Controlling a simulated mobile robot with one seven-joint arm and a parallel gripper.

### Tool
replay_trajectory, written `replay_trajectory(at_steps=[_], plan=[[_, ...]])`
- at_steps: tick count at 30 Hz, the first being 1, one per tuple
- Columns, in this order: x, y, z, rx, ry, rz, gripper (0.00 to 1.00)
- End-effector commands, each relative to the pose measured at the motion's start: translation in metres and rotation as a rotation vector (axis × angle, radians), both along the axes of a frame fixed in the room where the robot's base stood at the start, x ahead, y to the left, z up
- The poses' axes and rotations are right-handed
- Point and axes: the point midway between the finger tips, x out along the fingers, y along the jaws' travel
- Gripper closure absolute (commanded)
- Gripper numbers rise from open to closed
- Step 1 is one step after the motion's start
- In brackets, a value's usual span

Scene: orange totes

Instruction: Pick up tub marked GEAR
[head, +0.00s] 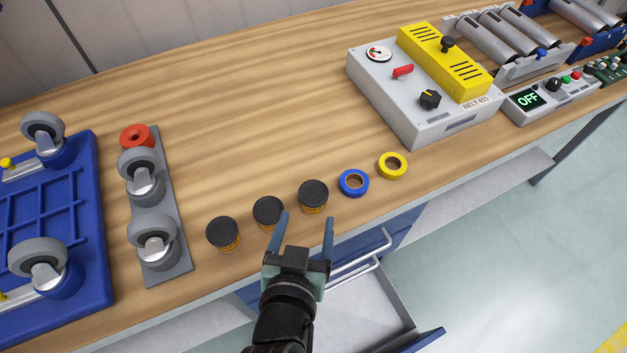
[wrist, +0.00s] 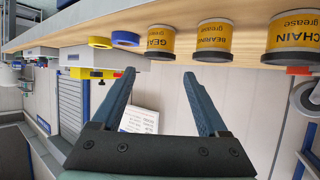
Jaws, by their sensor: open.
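The GEAR tub (head: 313,196) is a small yellow-orange tub with a dark lid, the rightmost of three alike tubs on the bench. Its label reads GEAR grease in the wrist view (wrist: 160,42), which looks upside down. The BEARING tub (head: 268,212) stands to its left, and the CHAIN tub (head: 222,234) is farther left. My gripper (head: 306,220) is open and empty at the bench's front edge, its fingers pointing toward the tubs. In the wrist view, the GEAR tub lies beyond the gap between the fingertips (wrist: 158,75), apart from them.
A blue tape roll (head: 354,182) sits just right of the GEAR tub, with a yellow roll (head: 393,165) beyond. A belt control box (head: 410,100) stands behind at right. A caster plate (head: 168,255) lies at left. An open drawer (head: 365,305) is below the bench. Wood behind the tubs is clear.

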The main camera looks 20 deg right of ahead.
Motion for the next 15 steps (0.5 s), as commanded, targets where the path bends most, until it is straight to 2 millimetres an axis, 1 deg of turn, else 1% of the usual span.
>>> replay_trajectory(at_steps=[2, 10, 15], plan=[[0.003, -0.003, -0.003, 0.002, 0.006, -0.004, 0.23], [0.04, -0.026, -0.023, 0.001, 0.004, -0.005, 0.23], [0.054, -0.035, -0.032, 0.001, 0.004, -0.004, 0.23]])
